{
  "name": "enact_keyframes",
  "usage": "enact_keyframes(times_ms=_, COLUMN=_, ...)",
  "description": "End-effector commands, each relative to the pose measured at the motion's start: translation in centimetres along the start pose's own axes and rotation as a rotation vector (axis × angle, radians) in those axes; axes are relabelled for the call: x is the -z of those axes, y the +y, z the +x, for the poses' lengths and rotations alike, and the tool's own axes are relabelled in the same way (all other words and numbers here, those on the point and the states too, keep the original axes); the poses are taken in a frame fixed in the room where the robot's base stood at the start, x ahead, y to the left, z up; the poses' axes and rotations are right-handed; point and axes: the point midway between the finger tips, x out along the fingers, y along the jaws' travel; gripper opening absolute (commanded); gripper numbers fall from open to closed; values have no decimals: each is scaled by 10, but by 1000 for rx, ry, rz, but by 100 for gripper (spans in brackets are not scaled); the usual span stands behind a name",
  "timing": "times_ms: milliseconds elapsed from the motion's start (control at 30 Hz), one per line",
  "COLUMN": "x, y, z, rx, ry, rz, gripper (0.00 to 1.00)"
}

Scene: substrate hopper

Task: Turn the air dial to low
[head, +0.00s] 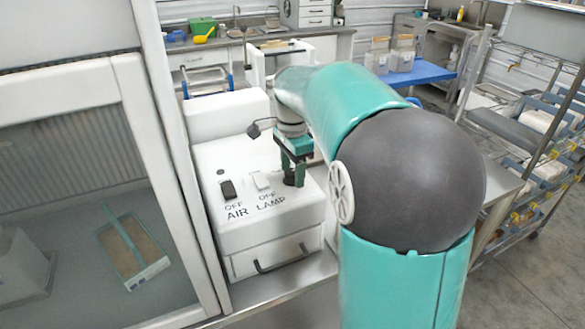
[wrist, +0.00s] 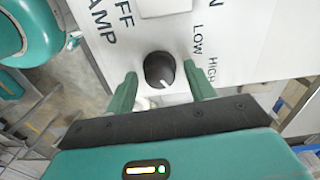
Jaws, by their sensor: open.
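The air dial is a round black knob (wrist: 158,66) on the white panel in the wrist view. A short pale pointer mark shows on its lower part, toward my palm and to the right, not at LOW (wrist: 196,42). HIGH (wrist: 211,68) is printed right of the knob. My gripper (wrist: 160,71) is open, with one green finger on each side of the knob; gaps show, and I see no clear contact. In the head view my gripper (head: 293,172) is over the right part of the control box (head: 240,155), and the dial is not clearly visible there.
A black AIR switch (head: 228,190) and a pale LAMP switch (head: 261,180) stand on the box left of my gripper. A glass-fronted cabinet (head: 128,90) is close on the left. A drawer handle (head: 282,259) juts from the box front. Shelving (head: 530,130) stands at right.

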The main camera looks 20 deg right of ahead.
Motion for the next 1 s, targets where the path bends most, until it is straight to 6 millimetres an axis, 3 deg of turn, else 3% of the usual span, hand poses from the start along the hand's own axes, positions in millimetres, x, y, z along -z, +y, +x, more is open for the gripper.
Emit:
enact_keyframes(times_ms=133, x=0, y=0, z=0, rx=1, ry=0, rz=0, gripper=52)
enact_keyframes(times_ms=367, x=0, y=0, z=-1, rx=1, ry=0, rz=0, gripper=9)
enact_keyframes(times_ms=767, x=0, y=0, z=-1, rx=1, ry=0, rz=-57, gripper=9)
enact_keyframes(times_ms=1000, x=0, y=0, z=-2, rx=2, ry=1, rz=-205, gripper=9)
